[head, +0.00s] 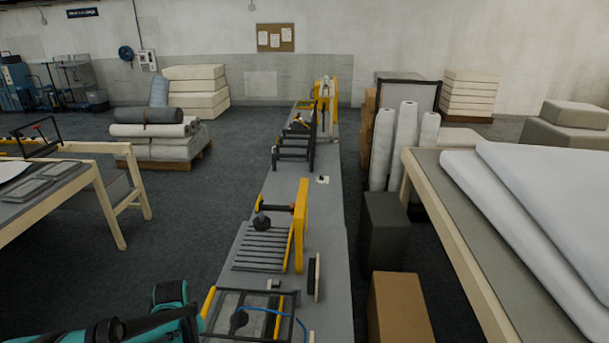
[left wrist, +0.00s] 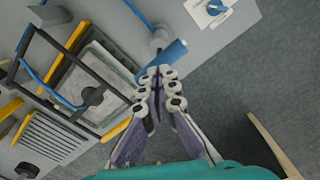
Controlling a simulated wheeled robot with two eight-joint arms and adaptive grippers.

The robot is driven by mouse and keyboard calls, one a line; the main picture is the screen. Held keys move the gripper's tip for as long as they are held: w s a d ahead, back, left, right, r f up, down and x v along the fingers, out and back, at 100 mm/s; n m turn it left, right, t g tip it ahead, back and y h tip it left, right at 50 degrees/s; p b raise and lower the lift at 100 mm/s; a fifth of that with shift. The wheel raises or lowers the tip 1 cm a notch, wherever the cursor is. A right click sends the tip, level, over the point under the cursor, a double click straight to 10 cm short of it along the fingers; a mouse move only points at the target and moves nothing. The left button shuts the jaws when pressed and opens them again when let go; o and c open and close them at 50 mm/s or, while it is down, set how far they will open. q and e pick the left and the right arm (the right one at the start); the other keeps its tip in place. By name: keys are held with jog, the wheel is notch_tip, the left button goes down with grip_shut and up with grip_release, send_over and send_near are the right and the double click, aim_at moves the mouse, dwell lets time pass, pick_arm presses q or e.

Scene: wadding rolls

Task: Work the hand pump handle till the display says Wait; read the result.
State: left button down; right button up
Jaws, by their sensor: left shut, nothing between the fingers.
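In the left wrist view, a blue cylindrical grip (left wrist: 174,53), which looks like the pump handle, sits beside a grey round fitting at the bench edge. My left gripper (left wrist: 157,74) is shut and empty, its fingertips right at the near end of this grip. I cannot tell whether they touch it. In the head view only my teal left arm shows at the bottom left; the fingertips and the blue grip are not clear there. No readable display shows in either view. My right gripper is in neither view.
A black frame over a grey pad (left wrist: 108,75) stands on the bench beside the grip, with a blue hose. A white plate with a blue knob (left wrist: 216,7) is near the bench edge. The long grey bench (head: 333,235) carries yellow-framed rigs. Cartons (head: 400,308) stand at right.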

pick_arm(q)
jog(key=shift+f, duration=0.15)
dwell(0.4)
jog(key=shift+f+b, duration=3)
jog(key=shift+f, duration=0.1)
jog(key=shift+r, duration=0.2)
jog(key=shift+r+p, duration=2.15)
jog(key=shift+r, duration=0.9)
jog(key=shift+f, duration=0.2)
